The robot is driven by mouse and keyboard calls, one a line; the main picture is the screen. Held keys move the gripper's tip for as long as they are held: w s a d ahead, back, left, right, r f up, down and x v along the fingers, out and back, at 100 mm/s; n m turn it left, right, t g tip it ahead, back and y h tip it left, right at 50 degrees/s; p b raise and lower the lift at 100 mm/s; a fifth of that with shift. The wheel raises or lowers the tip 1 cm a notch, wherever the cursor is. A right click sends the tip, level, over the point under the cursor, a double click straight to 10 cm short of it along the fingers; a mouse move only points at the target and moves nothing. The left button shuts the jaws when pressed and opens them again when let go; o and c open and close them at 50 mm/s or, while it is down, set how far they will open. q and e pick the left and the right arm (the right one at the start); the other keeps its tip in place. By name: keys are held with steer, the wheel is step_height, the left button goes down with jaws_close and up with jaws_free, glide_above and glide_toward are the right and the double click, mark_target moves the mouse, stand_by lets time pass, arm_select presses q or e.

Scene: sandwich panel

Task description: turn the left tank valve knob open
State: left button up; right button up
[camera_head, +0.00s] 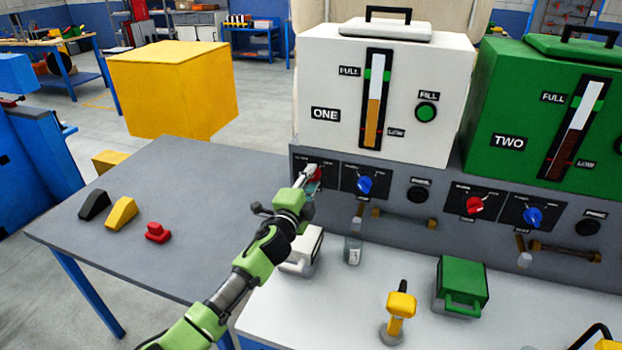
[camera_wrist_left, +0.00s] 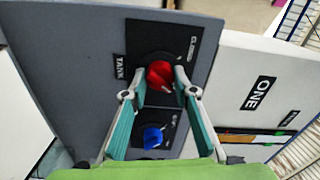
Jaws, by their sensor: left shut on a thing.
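The left tank valve knob is the red knob (camera_wrist_left: 159,74) on a black plate under the white tank ONE. In the left wrist view my left gripper (camera_wrist_left: 162,82) has its two fingers shut on the red knob, one on each side. In the head view my left gripper (camera_head: 312,182) reaches the panel there and hides most of the red knob (camera_head: 318,173). The blue knob (camera_wrist_left: 152,137) beside it is free; it also shows in the head view (camera_head: 364,184). My right gripper is not in view.
The white tank ONE (camera_head: 330,75) and green tank TWO (camera_head: 510,100) stand above the grey panel. A second red knob (camera_head: 474,205) sits under tank TWO. A glass (camera_head: 352,250), a green container (camera_head: 462,285) and a yellow-handled tool (camera_head: 400,306) stand on the white counter.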

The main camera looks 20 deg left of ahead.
arm_select(q)
steer(key=shift+m, duration=1)
steer(key=shift+f, duration=0.1)
steer(key=o, duration=1.1)
steer(key=shift+s, duration=0.1)
steer(key=s, duration=1.1)
steer(key=shift+s+a, duration=0.2)
steer(key=shift+s, duration=0.2)
